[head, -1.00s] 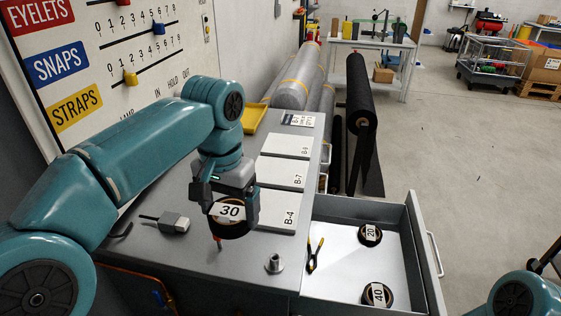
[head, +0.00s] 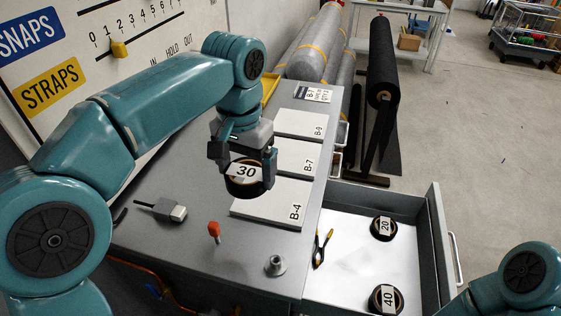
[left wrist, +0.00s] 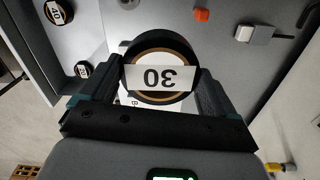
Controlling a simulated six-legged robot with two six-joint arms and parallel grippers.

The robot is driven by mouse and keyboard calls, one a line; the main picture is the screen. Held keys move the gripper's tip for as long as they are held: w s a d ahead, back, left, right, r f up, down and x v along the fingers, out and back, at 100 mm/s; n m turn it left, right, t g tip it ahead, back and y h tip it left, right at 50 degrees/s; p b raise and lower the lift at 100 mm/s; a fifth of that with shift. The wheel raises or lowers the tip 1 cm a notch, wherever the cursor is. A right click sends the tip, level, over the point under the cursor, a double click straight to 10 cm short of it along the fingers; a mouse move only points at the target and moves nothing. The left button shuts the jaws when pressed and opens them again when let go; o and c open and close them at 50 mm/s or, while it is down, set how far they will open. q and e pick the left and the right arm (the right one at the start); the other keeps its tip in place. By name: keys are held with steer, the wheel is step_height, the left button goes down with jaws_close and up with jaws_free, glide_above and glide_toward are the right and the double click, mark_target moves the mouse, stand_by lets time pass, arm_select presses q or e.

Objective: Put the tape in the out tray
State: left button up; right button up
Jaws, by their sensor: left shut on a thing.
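A black tape roll with a white label "30" (head: 245,188) is held in my left gripper (head: 243,170), which is shut on it. The roll is above the cabinet top, in front of the B-4 panel (head: 268,206) in the head view; its height is hard to tell. In the left wrist view the roll (left wrist: 160,92) sits between both fingers, its label upside down. Tape rolls labelled "20" (head: 383,228) and "40" (head: 386,299) lie in the open drawer (head: 345,280). No tray marked "out" is readable. My right gripper is out of view.
On the cabinet top (head: 180,245) are an orange-topped piece (head: 214,231), a metal fitting (head: 275,265) and a grey block with a cable (head: 168,210). Panels B-7 (head: 295,158) and B-9 (head: 300,124) lie further back. A yellow tray (head: 270,86) stands partly hidden beyond. Pliers (head: 322,248) lie in the drawer.

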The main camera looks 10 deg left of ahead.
mark_target(245, 188)
arm_select(q)
steer(key=f, duration=0.2)
steer(key=s+f, duration=0.1)
steer(key=f, duration=0.1)
steer(key=shift+s+b, duration=0.2)
steer(key=shift+b, duration=0.1)
step_height(245, 188, down, 10)
steer(key=shift+w+f, duration=0.1)
steer(key=shift+w, duration=0.05)
steer(key=shift+d+f, duration=0.1)
steer(key=shift+f, duration=0.15)
steer(key=f, duration=0.4)
steer(key=shift+w, duration=0.2)
steer(key=shift+f, duration=0.25)
steer(key=shift+s+r, duration=0.1)
steer(key=shift+s, duration=0.1)
